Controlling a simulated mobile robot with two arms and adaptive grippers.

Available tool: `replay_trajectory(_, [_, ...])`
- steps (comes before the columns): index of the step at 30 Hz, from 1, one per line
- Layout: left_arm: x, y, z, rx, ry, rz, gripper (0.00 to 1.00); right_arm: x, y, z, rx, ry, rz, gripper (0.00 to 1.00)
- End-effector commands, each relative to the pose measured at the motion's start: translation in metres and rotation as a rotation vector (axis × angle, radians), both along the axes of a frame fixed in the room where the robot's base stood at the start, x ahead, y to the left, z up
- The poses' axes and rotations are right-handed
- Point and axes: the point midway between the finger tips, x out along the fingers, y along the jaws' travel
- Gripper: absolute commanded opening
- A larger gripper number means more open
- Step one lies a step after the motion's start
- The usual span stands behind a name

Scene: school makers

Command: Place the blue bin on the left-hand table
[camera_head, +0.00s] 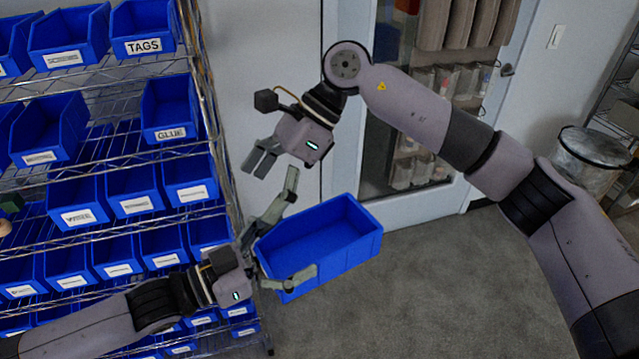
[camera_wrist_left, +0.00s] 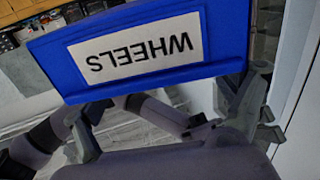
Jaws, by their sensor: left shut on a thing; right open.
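The blue bin (camera_head: 335,250) is held off the shelf, over the grey floor, in the middle of the head view. Its open top faces up and its inside looks empty. My left gripper (camera_head: 296,226) is shut on the bin's near left end. In the left wrist view, the bin's front (camera_wrist_left: 225,35) fills the upper part, with a WHEELS label upside down. The left fingers (camera_wrist_left: 165,120) show on both sides below it. My right gripper (camera_head: 259,161) is open and empty, above and left of the bin. No left-hand table can be made out in the head view.
A wire shelf rack (camera_head: 215,125) with several labelled blue bins stands at the left, close to both grippers. A door (camera_head: 405,190) is behind the bin. A round trash can (camera_head: 590,155) stands at the right. The grey floor (camera_head: 430,290) at lower right is clear.

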Motion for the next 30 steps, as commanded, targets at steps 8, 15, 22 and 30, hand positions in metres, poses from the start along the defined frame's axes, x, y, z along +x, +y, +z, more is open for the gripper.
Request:
replay_trajectory(8, [0.000,0.000,0.000,-0.001,0.000,0.000,0.61,-0.012,-0.069,0.007,-0.505,-0.313,0.211,1.00])
replay_trajectory(15, [0.000,0.000,0.000,-0.001,0.000,0.000,0.61,-0.010,-0.090,0.007,-0.632,-0.373,0.244,1.00])
replay_trajectory(22, [0.000,0.000,0.000,-0.001,0.000,0.000,0.61,-0.011,-0.090,-0.028,-0.631,-0.368,0.244,1.00])
replay_trajectory(30, [0.000,0.000,0.001,-0.001,0.000,0.000,0.61,-0.011,-0.089,-0.078,-0.628,-0.369,0.244,1.00])
